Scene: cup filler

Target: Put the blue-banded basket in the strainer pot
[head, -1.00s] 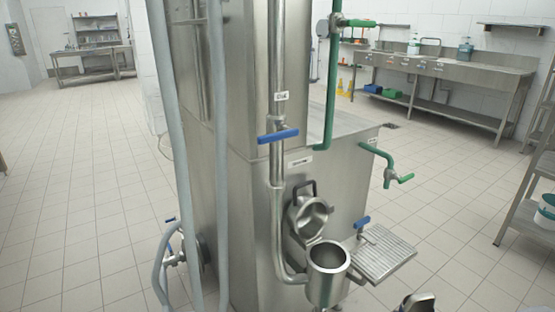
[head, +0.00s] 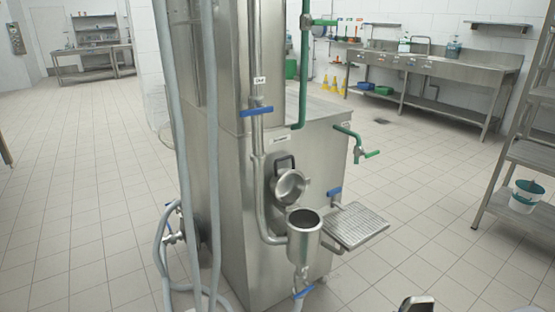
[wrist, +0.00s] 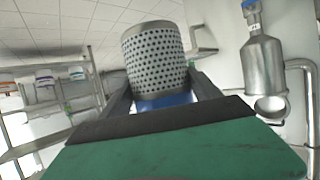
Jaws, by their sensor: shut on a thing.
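The strainer pot (head: 303,242) is a steel cup with an open, dark mouth at the front of the steel machine. A blue-handled valve (head: 303,292) sits below it. In the wrist view, which is upside down, the pot (wrist: 262,65) is at the right, apart from my gripper. My gripper (wrist: 164,98) is shut on the blue-banded basket (wrist: 155,55), a perforated steel cylinder. Its blue band (wrist: 165,101) shows between the dark fingers. The basket is not visible in the head view.
A round steel lid or bowl (head: 290,186) is on the machine (head: 232,200) above the pot. A grated drip tray (head: 352,226) juts out to the right. Grey hoses (head: 170,120) hang at the left. A shelf rack (head: 515,160) with a bucket (head: 525,197) stands at the right. Tiled floor lies open between.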

